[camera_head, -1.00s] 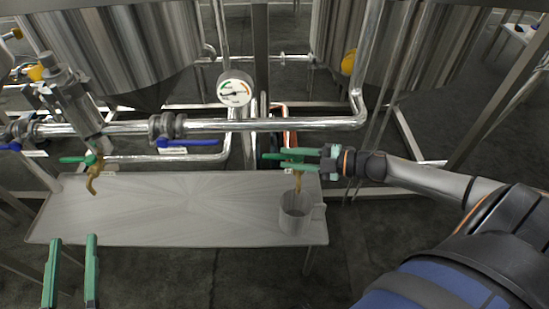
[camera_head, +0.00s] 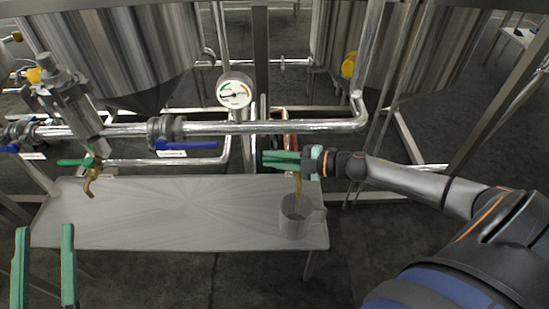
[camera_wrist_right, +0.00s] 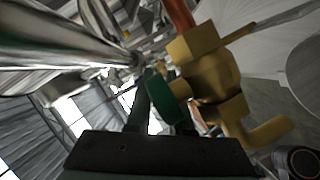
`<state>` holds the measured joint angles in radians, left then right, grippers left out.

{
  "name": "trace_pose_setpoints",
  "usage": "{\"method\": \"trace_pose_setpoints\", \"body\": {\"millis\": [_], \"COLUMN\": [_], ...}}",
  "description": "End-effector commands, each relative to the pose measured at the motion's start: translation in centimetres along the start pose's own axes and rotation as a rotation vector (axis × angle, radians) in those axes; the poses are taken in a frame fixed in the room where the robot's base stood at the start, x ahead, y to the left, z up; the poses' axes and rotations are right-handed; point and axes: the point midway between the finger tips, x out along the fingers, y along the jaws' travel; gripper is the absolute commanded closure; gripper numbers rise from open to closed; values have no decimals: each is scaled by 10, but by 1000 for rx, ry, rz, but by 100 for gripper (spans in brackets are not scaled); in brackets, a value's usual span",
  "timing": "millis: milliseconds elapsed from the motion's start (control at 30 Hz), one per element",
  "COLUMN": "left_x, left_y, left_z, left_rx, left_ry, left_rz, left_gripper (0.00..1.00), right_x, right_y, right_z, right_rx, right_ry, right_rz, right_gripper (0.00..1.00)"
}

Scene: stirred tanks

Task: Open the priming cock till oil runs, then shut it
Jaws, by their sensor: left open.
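A brass cock (camera_head: 298,184) with a green lever hangs over the right end of the bench. A grey mug (camera_head: 294,214) stands beneath its spout. My right gripper (camera_head: 284,161) is at the lever and largely covers it. In the right wrist view, the brass body (camera_wrist_right: 215,75) and the green lever (camera_wrist_right: 168,101) are close to the fingers. I cannot tell whether the fingers grip the lever. No stream into the mug can be made out. A second brass cock (camera_head: 92,180) with a green lever is at the left. My left gripper (camera_head: 43,232) is open and empty, front left.
A pale bench (camera_head: 170,215) runs under both cocks and is bare left of the mug. Above it runs a steel pipe (camera_head: 260,127) with blue-handled valves (camera_head: 186,145) and a round gauge (camera_head: 234,91). Large steel tanks (camera_head: 125,45) stand behind.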

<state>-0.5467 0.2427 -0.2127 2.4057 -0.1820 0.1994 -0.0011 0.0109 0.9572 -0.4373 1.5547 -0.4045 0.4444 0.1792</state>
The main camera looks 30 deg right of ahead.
Motion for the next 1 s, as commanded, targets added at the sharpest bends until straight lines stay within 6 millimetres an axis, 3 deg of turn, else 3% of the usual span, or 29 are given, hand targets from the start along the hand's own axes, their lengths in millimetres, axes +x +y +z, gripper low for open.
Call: {"method": "trace_pose_setpoints", "body": {"millis": [100,1000], "left_x": [0,0], "left_y": [0,0], "left_z": [0,1], "left_rx": [0,-1], "left_ry": [0,-4], "left_rz": [0,0], "left_gripper": [50,50], "right_x": [0,0], "right_y": [-1,-1], "right_z": [0,0], "right_rx": [0,1], "right_ry": [0,0], "right_rz": [-1,-3], "right_gripper": [100,100]}}
